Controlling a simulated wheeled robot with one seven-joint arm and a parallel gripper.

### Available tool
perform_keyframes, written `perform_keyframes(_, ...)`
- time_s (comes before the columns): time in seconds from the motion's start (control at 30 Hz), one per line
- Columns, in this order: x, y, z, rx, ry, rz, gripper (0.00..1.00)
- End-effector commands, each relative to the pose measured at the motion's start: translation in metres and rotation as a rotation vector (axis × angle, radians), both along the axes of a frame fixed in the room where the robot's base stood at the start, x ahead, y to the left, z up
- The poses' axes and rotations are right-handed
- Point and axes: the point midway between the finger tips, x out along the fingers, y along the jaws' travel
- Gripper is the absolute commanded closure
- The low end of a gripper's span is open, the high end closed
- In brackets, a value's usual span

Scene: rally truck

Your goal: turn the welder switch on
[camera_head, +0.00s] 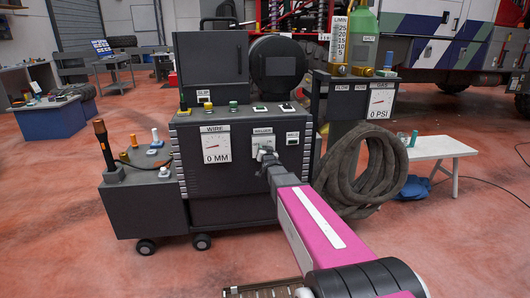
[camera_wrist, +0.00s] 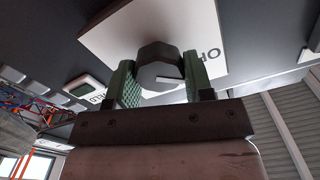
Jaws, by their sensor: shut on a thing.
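The welder switch is a dark round knob (camera_wrist: 158,65) with a short white mark, on a white plate (camera_wrist: 110,38) with partly hidden lettering that seems to start "OF". In the head view the white plate (camera_head: 262,141) sits under a "WELDER" label on the front of the dark welder cabinet (camera_head: 237,180). My gripper (camera_wrist: 160,80) has its two green-padded fingers on either side of the knob and is shut on it. In the head view my gripper (camera_head: 267,158) reaches the panel and hides most of the knob.
Left of the switch is a "WIRE" gauge (camera_head: 216,144) reading 0 MM; right is a small "WELD" button (camera_head: 292,138). A coiled hose (camera_head: 365,170) hangs at the right, beside a white bench (camera_head: 440,148). A wheeled cart (camera_head: 145,205) stands left. Red floor is open at front left.

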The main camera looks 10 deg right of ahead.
Motion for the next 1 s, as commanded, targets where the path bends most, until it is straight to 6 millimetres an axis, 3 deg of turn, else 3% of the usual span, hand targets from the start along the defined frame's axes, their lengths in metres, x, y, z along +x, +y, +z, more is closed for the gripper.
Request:
perform_keyframes(0.27, -0.0002, -0.0010, -0.0004, 0.175, 0.000, 0.000, 0.76)
perform_keyframes(1.0, -0.0002, -0.0035, -0.0029, 0.872, 0.000, 0.000, 0.76)
